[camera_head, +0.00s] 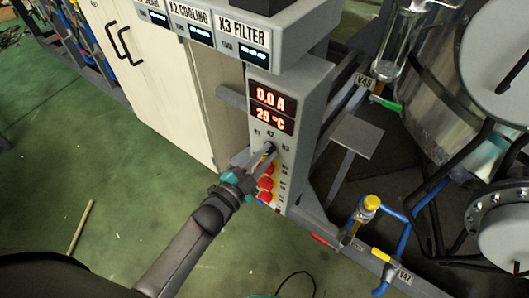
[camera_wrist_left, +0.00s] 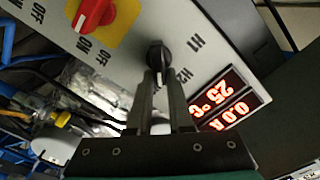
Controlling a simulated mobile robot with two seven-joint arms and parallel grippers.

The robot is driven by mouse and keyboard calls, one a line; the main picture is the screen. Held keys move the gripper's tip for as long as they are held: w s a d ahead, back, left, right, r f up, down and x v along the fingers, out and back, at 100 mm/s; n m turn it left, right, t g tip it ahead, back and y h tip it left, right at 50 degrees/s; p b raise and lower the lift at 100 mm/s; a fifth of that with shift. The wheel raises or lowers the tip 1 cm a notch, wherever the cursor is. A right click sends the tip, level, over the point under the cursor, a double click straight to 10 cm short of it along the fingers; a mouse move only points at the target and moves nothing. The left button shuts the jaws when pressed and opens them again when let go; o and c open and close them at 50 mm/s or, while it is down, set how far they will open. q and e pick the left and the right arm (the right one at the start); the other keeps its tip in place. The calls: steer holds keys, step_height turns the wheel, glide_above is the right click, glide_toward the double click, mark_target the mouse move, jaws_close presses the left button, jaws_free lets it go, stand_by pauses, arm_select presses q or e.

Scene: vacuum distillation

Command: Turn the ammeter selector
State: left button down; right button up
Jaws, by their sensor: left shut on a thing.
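The ammeter selector (camera_head: 269,147) is a small black knob on the grey control panel, just below the H1, H2 and H3 marks. In the left wrist view the selector (camera_wrist_left: 159,54) shows as a round black knob with a pale pointer line, between my fingertips. My left gripper (camera_head: 263,157) comes from the lower left and is shut on the selector. The display (camera_head: 272,108) above it reads 0.0 A and about 26 °C in the head view; the left wrist view seems to read 25 °C.
Red switches (camera_head: 265,184) on yellow plates sit just below the selector; one red switch (camera_wrist_left: 95,13) also shows close by in the left wrist view. A cream cabinet (camera_head: 165,75) stands at left. Pipes and a yellow-capped valve (camera_head: 371,203) are at right.

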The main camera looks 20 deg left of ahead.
arm_select(q)
steer(key=shift+f+m, duration=0.1)
steer(key=shift+m, duration=0.5)
steer(key=c, duration=0.8)
jaws_free()
steer(key=shift+s, duration=0.1)
steer(key=p+v, duration=0.2)
steer(key=v, duration=1.3)
steer(key=shift+s, duration=0.1)
arm_select(e)
steer(key=s, duration=0.1)
steer(key=s+a+r, duration=0.1)
steer(key=s+r, duration=0.1)
steer(key=shift+a+g, duration=0.3)
steer(key=shift+a, duration=0.05)
steer(key=shift+w, duration=0.25)
